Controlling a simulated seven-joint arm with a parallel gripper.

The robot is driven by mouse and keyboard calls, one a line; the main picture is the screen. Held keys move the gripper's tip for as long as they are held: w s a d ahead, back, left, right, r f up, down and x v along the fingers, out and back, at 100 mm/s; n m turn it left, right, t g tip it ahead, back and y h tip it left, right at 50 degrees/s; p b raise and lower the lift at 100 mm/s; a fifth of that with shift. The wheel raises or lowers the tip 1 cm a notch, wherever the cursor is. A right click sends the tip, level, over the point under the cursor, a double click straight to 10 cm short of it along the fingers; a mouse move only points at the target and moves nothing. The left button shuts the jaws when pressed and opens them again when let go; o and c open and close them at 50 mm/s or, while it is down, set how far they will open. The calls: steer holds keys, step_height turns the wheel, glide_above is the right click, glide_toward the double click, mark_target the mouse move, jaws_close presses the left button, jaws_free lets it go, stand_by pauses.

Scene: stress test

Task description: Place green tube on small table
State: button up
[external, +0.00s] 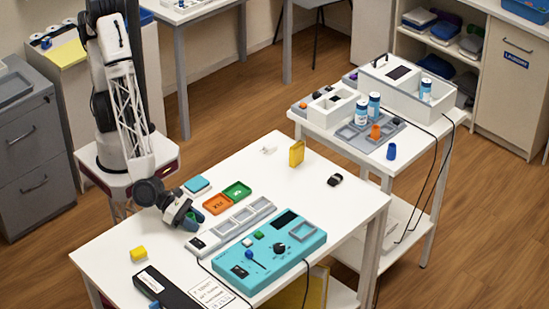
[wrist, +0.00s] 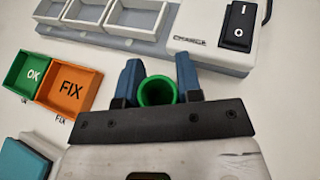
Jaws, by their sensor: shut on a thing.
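The green tube (wrist: 157,92) is seen from its open end in the wrist view, between the blue fingers of my gripper (wrist: 158,80). My gripper is shut on it. In the external view my gripper (external: 190,220) is low over the left part of the large white table (external: 318,204), beside the grey three-compartment tray (external: 230,227); the tube is hard to make out there. I cannot tell whether the tube touches the tabletop. A smaller white table (external: 340,140) stands at the back right.
An orange FIX tray (external: 217,204), a green OK tray (external: 237,190) and a turquoise control box (external: 268,255) are near my gripper. The smaller table carries white boxes (external: 408,85), blue-white bottles (external: 374,105), a grey tray and a blue cup (external: 391,151). A gap separates the tables.

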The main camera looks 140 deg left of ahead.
steer(key=shift+f, duration=0.15)
steer(key=o, duration=0.9)
steer(key=shift+r, duration=0.2)
steer(key=shift+v, duration=6)
